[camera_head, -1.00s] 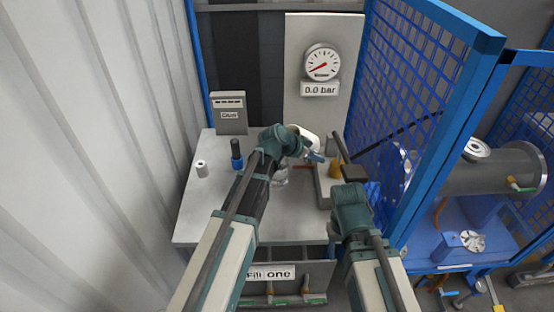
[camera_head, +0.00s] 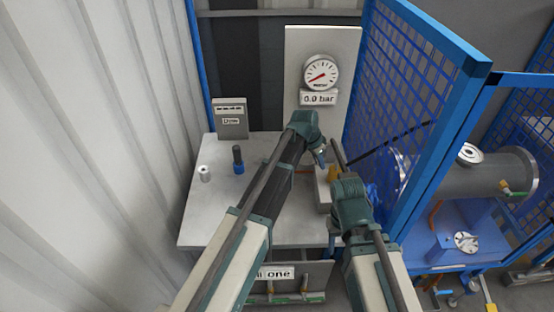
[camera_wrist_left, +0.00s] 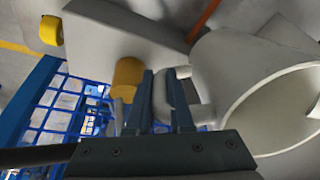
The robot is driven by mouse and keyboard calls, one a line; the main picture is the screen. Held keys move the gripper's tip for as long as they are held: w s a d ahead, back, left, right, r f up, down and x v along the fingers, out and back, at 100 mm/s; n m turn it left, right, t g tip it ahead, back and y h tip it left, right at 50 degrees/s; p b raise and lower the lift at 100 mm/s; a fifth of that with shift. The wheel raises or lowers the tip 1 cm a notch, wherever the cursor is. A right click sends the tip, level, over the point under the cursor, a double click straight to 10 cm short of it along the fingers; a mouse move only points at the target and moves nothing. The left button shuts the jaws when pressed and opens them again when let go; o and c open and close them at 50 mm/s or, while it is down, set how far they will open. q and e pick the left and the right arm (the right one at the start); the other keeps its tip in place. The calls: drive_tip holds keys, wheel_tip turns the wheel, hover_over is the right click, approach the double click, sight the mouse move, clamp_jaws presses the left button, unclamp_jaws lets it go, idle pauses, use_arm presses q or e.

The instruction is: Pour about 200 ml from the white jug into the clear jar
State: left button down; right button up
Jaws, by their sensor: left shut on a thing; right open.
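The white jug (camera_wrist_left: 235,80) fills the right of the left wrist view, its wide mouth facing the lower right of the picture. My left gripper (camera_wrist_left: 165,85) is shut on the jug's handle; in the head view my left gripper (camera_head: 321,158) is near the back of the table. I cannot tell how far the jug is tilted. In the head view my left arm hides the jug. The clear jar is not visible in either current view; my left arm covers its earlier place. My right gripper (camera_head: 338,152) is open, just right of the left one, with no object visible in it.
The grey table (camera_head: 207,222) has free room at its left. A blue bottle with a dark top (camera_head: 238,162) and a small white cylinder (camera_head: 204,173) stand there. A yellow cylinder (camera_head: 333,173) is near my right gripper. A pressure gauge (camera_head: 320,74) and blue mesh fence (camera_head: 418,85) bound the area.

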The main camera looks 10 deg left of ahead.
use_arm(q)
drive_tip(key=shift+w+d+r+g+y+p, duration=0.5)
drive_tip(key=shift+w+g+y+p, duration=0.15)
drive_tip(key=shift+w+g+y, duration=0.15)
drive_tip(key=r+p, duration=0.2)
drive_tip(key=p, duration=0.1)
drive_tip(key=shift+s+r+g+y, duration=0.25)
drive_tip(key=shift+r+g+y, duration=0.05)
drive_tip(key=shift+r+y, duration=0.1)
drive_tip(key=shift+r+g+y+p, duration=0.3)
drive_tip(key=shift+r+g+p, duration=0.1)
drive_tip(key=shift+r+p, duration=0.5)
use_arm(e)
wheel_tip(320, 180, up, 7)
idle(0.5)
